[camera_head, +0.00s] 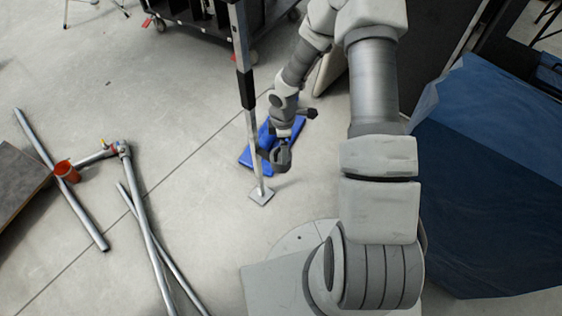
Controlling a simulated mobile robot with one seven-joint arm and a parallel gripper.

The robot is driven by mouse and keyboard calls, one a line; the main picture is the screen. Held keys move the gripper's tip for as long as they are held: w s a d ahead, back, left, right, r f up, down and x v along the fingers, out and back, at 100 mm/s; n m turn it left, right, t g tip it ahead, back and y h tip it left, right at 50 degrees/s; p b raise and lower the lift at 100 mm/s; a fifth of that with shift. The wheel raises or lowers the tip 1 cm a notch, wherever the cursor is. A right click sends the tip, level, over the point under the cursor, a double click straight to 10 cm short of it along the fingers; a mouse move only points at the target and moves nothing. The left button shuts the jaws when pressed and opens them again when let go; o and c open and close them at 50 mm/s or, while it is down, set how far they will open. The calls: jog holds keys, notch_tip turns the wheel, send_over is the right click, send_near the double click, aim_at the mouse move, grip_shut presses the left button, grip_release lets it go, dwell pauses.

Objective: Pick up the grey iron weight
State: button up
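My gripper (281,158) hangs at the end of my arm, low over a flat blue object (249,158) on the concrete floor. It is just right of and partly behind an upright grey pole (252,135). My gripper is small and dark here, and I cannot see whether its fingers are apart or closed. I cannot make out a grey iron weight for certain. A weight under or behind my gripper would be hidden by my arm and the pole.
A wheeled cart (205,18) stands behind. Blue sheeting (490,190) fills the right. The floor between tubes and pole is clear.

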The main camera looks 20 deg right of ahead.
jog(key=f+b, duration=0.1)
jog(key=f, duration=0.1)
jog(key=f+b, duration=0.2)
jog(key=f, duration=0.1)
jog(key=shift+w+a+f, duration=0.1)
jog(key=shift+a+f, duration=0.1)
jog(key=shift+r, duration=0.1)
grip_shut()
jog(key=shift+w, duration=0.1)
